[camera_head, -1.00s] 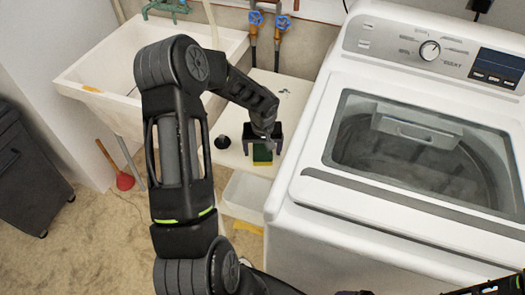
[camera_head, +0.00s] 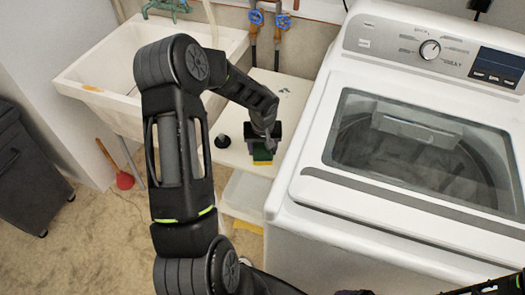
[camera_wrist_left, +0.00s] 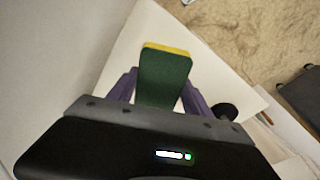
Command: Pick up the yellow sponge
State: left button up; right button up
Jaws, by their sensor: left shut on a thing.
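The sponge (camera_head: 262,155) has a dark green face and a yellow layer. It is over the white shelf between the sink and the washer. In the left wrist view the sponge (camera_wrist_left: 165,75) stands between the two purple fingers. My left gripper (camera_head: 262,146) is shut on it, with the fingers on its two sides. I cannot tell whether the sponge still touches the shelf. My right gripper is not clearly in view; only dark parts of an arm show at the bottom right.
A white shelf (camera_head: 232,158) holds a small black object (camera_head: 222,141). The washer (camera_head: 380,215) stands close on the right. A sink (camera_head: 110,65) is at the back left. A red plunger (camera_head: 124,180) stands on the floor.

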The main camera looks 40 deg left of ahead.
aim_at(263, 149)
pick_arm(q)
jog(key=c, duration=0.5)
notch_tip(263, 149, up, 10)
jog(key=shift+b, duration=0.7)
jog(key=o, duration=0.8)
jog(key=c, duration=0.6)
jog(key=shift+d+f, duration=0.1)
